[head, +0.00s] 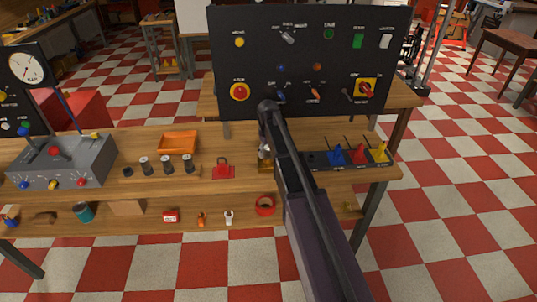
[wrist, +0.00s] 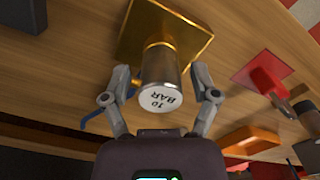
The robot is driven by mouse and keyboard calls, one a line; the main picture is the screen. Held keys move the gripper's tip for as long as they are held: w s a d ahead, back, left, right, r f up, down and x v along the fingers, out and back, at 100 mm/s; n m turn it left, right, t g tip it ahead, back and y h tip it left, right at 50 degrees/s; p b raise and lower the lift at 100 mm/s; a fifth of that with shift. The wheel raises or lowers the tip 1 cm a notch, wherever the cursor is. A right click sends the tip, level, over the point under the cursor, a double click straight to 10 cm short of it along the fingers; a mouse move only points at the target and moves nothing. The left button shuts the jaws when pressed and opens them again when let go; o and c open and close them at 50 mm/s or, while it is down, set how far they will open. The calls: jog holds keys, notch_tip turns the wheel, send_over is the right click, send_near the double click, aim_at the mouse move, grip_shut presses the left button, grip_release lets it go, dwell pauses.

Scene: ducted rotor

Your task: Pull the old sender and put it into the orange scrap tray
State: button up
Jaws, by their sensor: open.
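A metal cylinder with a white top marked "10 BAR" (wrist: 160,90), which looks like the sender, sits in a brass collar on a square brass plate (wrist: 190,22) in the wrist view. My gripper (wrist: 161,78) is open, with one finger on each side of the cylinder and visible gaps between. In the head view my arm hides most of the brass fitting (head: 263,162) and the fingers. The orange scrap tray (head: 178,140) stands on the bench left of my arm and looks empty; it also shows in the wrist view (wrist: 250,138).
A red padlock on a red plate (head: 223,171) lies between tray and arm. Several dark cylinders stand in a wooden rack (head: 140,178). A black control panel (head: 300,70) rises behind. A black holder with blue, red and yellow pieces (head: 345,165) is right of my arm.

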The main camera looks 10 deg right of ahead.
dwell(0.6)
jog(key=c, duration=1.1)
jog(key=shift+o, duration=0.2)
jog(key=shift+r+p, duration=0.75)
jog(key=shift+r+p, duration=1.6)
